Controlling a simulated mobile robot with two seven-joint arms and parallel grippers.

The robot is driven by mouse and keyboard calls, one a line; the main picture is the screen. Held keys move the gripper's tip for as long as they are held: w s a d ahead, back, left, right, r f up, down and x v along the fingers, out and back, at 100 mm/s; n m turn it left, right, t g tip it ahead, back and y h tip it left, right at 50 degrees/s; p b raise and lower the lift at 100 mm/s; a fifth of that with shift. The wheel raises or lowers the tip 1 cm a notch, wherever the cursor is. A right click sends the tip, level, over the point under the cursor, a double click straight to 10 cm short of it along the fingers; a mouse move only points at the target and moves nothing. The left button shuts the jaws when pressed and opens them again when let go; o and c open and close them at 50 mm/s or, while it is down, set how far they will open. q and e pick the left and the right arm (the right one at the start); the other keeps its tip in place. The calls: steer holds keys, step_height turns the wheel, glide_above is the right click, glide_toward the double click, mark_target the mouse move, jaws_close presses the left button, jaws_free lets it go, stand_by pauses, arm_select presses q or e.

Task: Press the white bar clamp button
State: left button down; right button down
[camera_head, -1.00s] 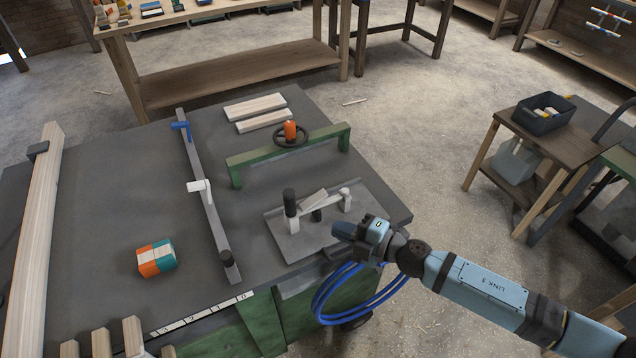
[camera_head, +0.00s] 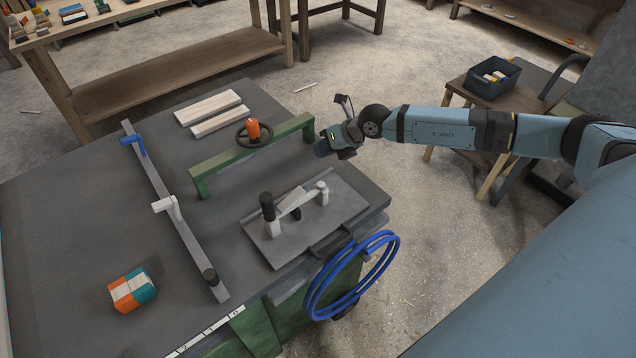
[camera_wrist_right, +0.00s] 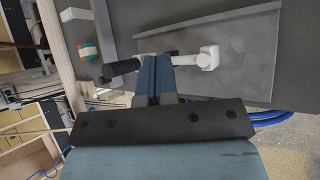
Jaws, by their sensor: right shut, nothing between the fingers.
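The bar clamp (camera_head: 190,240) lies on the dark workbench as a long grey bar with a blue jaw (camera_head: 133,143) at its far end and a dark knob at its near end. Its white part (camera_head: 166,204) sits midway along the bar; a white piece (camera_wrist_right: 75,14) at the top left of the right wrist view is probably the same part. My right gripper (camera_head: 322,148) is shut and empty above the bench's right edge, well to the right of the white part and not touching it. In the wrist view its fingers (camera_wrist_right: 156,70) overlap the toggle fixture. My left gripper is not in view.
A grey plate (camera_head: 275,245) with a black-and-white toggle fixture lies between gripper and bar clamp. A green bridge (camera_head: 225,157) with an orange-knobbed wheel stands behind. An orange-teal block (camera_head: 131,290) lies at left. Blue hose (camera_head: 390,245) hangs at the bench's front.

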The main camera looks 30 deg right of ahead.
steer(key=b, duration=0.6)
glide_above(322, 182)
step_height(322, 182, down, 8)
steer(key=shift+s+r, duration=0.1)
steer(key=shift+r, duration=0.1)
steer(key=shift+f, duration=0.55)
stand_by(0.6)
steer(key=shift+f, duration=0.15)
stand_by(0.6)
steer(key=shift+f, duration=0.3)
